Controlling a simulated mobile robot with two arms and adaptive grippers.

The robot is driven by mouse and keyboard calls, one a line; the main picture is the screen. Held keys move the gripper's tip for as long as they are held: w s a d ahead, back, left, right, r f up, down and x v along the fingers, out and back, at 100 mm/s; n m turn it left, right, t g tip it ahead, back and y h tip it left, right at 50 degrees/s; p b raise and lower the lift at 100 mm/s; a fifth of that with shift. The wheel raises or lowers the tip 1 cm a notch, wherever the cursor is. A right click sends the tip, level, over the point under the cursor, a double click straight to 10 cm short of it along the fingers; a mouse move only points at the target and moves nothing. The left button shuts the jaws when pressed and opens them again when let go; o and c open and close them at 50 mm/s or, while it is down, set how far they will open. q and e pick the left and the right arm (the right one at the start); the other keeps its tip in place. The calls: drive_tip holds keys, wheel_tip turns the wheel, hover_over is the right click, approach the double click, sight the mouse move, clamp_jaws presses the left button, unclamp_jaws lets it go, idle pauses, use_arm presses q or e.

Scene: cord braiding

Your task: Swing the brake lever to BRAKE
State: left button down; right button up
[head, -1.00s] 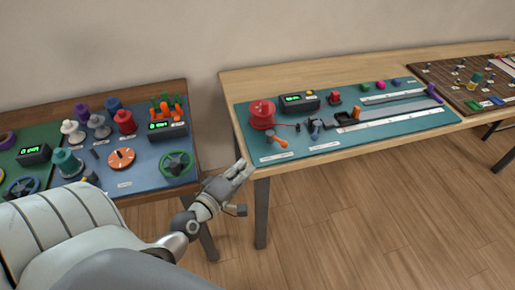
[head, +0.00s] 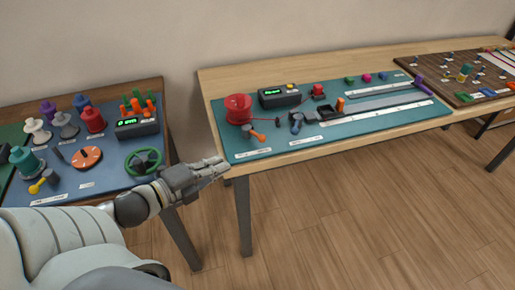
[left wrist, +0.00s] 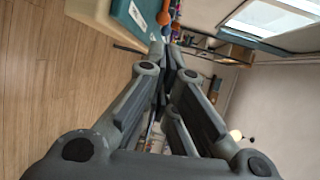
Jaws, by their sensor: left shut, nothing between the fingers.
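A lever with an orange handle (head: 257,135) lies low on the teal mat (head: 310,143), in front of the red spool (head: 238,107). Another lever with a yellow handle (head: 37,187) stands on the blue mat at left. The labels are too small to read, so I cannot tell which one is the brake lever. My left gripper (head: 222,166) is shut and empty at the near left corner of the middle table, short of the orange handle and apart from it. In the left wrist view its fingers (left wrist: 168,55) are together; an orange rounded part (left wrist: 163,18) shows beyond. My right gripper is out of view.
A green handwheel (head: 144,162) and an orange dial (head: 87,157) are on the left table, close to my left arm. A gap separates the left table from the middle wooden table (head: 215,78). A black display box (head: 279,96) stands behind the orange-handled lever.

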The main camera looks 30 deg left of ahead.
sight(258, 154)
use_arm(q)
drive_tip(key=x, duration=1.1)
drive_tip(key=shift+w, duration=0.4)
drive_tip(key=shift+x, duration=0.75)
drive_tip(key=shift+d+f, duration=0.1)
drive_tip(key=shift+f, duration=0.05)
drive_tip(key=shift+w+d+n+y, duration=0.2)
drive_tip(key=shift+w+n+y, duration=0.2)
drive_tip(key=shift+w+y, duration=0.1)
drive_tip(key=shift+y, duration=0.3)
drive_tip(key=shift+r, duration=0.2)
